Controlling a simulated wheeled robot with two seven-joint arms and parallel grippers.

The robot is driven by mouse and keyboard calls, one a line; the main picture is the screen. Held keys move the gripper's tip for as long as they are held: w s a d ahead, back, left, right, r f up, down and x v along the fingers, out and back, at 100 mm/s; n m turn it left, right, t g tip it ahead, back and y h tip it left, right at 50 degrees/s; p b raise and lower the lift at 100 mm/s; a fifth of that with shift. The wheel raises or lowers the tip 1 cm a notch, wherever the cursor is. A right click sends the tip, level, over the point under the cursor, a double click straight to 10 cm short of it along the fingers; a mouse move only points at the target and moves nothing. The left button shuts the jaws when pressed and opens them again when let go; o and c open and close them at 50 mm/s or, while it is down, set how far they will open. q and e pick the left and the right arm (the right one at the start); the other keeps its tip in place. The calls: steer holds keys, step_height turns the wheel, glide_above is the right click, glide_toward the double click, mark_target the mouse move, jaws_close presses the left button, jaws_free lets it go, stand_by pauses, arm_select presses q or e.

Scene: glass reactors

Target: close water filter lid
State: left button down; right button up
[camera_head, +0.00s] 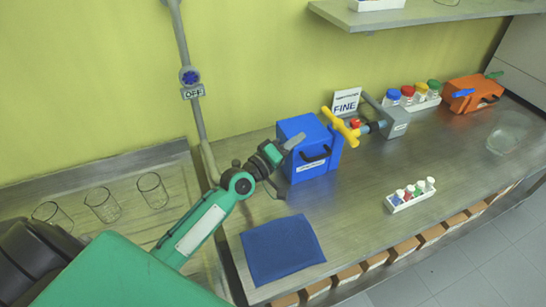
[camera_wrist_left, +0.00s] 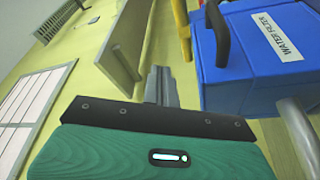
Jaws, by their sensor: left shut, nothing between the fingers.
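The water filter is a blue box (camera_head: 297,129) on the metal counter, left of a yellow-handled valve, in the head view. It has a black handle (camera_head: 315,157) and a white label; in the wrist view the label on the blue box (camera_wrist_left: 232,72) reads "WATER FILTER". I cannot tell for sure where the lid stands. My left gripper (camera_head: 291,143) is at the left side of the box, its fingers shut and empty. In the wrist view the shut fingers (camera_wrist_left: 161,82) are left of the box, with a gap between them in the picture. My right gripper is not in view.
A yellow valve handle (camera_head: 340,126) and grey device (camera_head: 392,122) stand right of the box. A blue mat (camera_head: 281,249) lies in front. A small vial rack (camera_head: 410,195) is at right. Several glass beakers (camera_head: 103,205) stand left. A wall pipe (camera_head: 184,45) runs behind my left arm.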

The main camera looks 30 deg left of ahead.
arm_select(q)
steer(key=b+v, duration=0.4)
steer(key=v, duration=0.8)
steer(key=shift+w+f, duration=0.1)
